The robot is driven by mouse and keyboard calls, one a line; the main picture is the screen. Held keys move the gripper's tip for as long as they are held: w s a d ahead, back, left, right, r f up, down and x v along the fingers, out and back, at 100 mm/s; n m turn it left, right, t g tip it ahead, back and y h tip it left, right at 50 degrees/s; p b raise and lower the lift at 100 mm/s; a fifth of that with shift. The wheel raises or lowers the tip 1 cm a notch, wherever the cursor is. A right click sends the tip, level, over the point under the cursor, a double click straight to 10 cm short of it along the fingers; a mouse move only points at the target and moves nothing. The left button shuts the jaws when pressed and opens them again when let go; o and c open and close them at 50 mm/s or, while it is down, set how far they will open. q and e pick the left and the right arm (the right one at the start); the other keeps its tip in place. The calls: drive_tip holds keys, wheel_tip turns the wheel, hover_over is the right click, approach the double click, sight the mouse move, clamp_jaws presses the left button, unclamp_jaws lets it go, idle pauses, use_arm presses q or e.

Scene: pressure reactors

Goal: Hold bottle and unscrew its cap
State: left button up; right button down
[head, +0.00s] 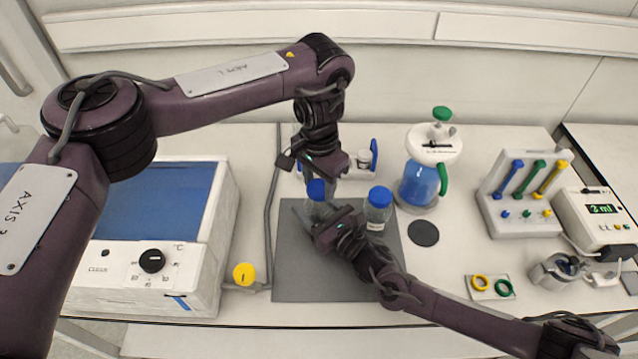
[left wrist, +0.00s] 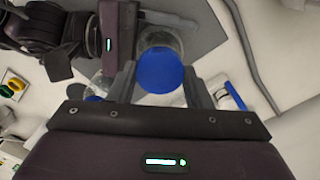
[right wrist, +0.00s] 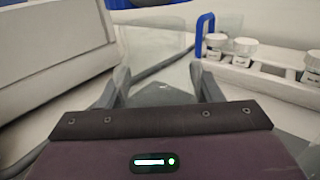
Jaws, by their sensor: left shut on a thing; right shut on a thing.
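A clear glass bottle (head: 316,211) with a blue cap (head: 316,188) stands upright over the dark grey mat (head: 300,275). My left gripper (head: 322,180) comes down from above and is shut on the blue cap, which also shows between its fingers in the left wrist view (left wrist: 160,72). My right gripper (head: 322,226) comes from the right and is shut on the bottle's body. In the right wrist view the clear glass (right wrist: 162,45) shows between the fingers. I cannot tell whether the cap sits tight or slightly raised. My right gripper hides the bottle's lower part.
A second blue-capped bottle (head: 377,212) stands close to the right on the mat. A rack with small jars (head: 352,170) is behind. A blue flask (head: 418,185) stands further right. A white box with a knob (head: 190,275) is at left. The mat's front is free.

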sight(319, 187)
use_arm(q)
drive_tip(key=shift+r, duration=2.05)
use_arm(e)
drive_tip(key=shift+c, duration=1.8)
unclamp_jaws()
drive_tip(key=shift+s, duration=0.1)
